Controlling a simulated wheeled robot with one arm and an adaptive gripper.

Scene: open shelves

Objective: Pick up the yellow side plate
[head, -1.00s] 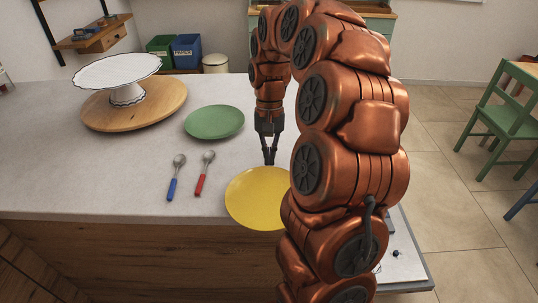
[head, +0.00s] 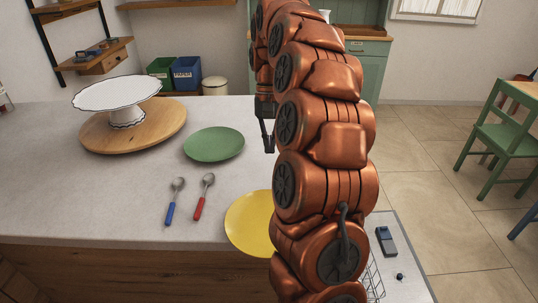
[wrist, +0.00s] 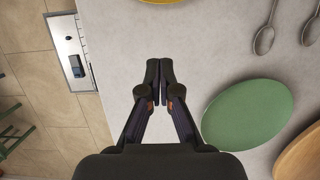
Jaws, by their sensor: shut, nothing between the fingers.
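The yellow side plate (head: 249,222) lies flat at the front edge of the counter in the head view, its right part hidden behind my arm. Only a sliver of the yellow plate (wrist: 160,1) shows at the top edge of the wrist view. My gripper (head: 269,150) is beyond the plate in the head view, over the counter and partly hidden by my arm. In the wrist view my gripper (wrist: 160,68) is shut and empty, with its fingertips together over bare counter, apart from the plate.
A green plate (head: 214,143) lies left of my gripper. A blue-handled spoon (head: 174,200) and a red-handled spoon (head: 204,196) lie left of the yellow plate. A white cake stand (head: 118,95) stands on a round wooden board (head: 95,138). A dark device (head: 386,240) lies at right.

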